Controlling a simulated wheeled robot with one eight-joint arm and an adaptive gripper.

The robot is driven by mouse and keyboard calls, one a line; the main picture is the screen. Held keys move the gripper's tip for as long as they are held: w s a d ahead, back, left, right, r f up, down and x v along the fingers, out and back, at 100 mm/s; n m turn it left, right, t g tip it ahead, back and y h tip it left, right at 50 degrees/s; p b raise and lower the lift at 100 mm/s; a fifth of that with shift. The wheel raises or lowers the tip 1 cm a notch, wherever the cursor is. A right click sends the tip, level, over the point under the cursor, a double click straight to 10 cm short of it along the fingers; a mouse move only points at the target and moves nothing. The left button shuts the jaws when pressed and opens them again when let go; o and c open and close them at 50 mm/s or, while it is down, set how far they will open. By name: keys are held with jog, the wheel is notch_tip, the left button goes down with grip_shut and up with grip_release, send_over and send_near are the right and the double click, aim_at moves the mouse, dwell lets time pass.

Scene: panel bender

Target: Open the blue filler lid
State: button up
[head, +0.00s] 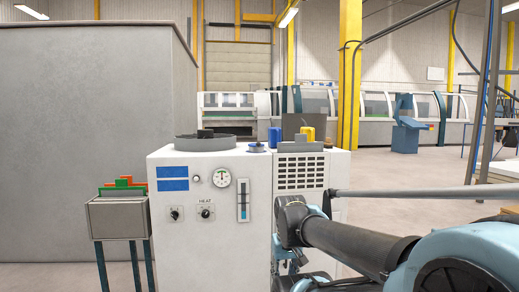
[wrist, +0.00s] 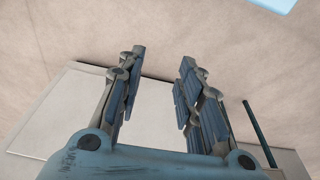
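A small blue cap (head: 257,147), which looks like the blue filler lid, sits on top of the white cabinet (head: 215,240), between a large grey round cover and a blue block. It looks seated and shut, but it is small in the head view. It cannot be made out in the wrist view. My gripper (wrist: 163,64) is open, with its two fingers wide apart and nothing between them. In the head view my arm reaches in from the right, and its end is low in front of the cabinet, well below the cap. The fingertips are not clear there.
The grey round cover (head: 205,143) with a black handle, a blue block (head: 275,137) and a yellow block (head: 308,134) stand on the cabinet top. A grey bin (head: 118,218) on legs stands at its left. Open floor (head: 400,172) shows behind at right.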

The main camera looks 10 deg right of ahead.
jog(key=shift+o, duration=1)
jog(key=shift+s+r, duration=0.15)
jog(key=w+a+r+n+t+y, duration=0.1)
jog(key=w+a+r+y, duration=0.15)
jog(key=w+r, duration=0.25)
jog(key=w+a+r+n+t+y, duration=0.1)
jog(key=w+a+r+n+y, duration=0.1)
jog(key=w+a+r, duration=0.3)
jog(key=n+t+y, duration=0.4)
jog(key=t+y, duration=0.2)
jog(key=t, duration=0.5)
send_near(260, 145)
jog(key=x, duration=1)
jog(key=shift+w+f, duration=0.1)
jog(key=shift+w, duration=0.05)
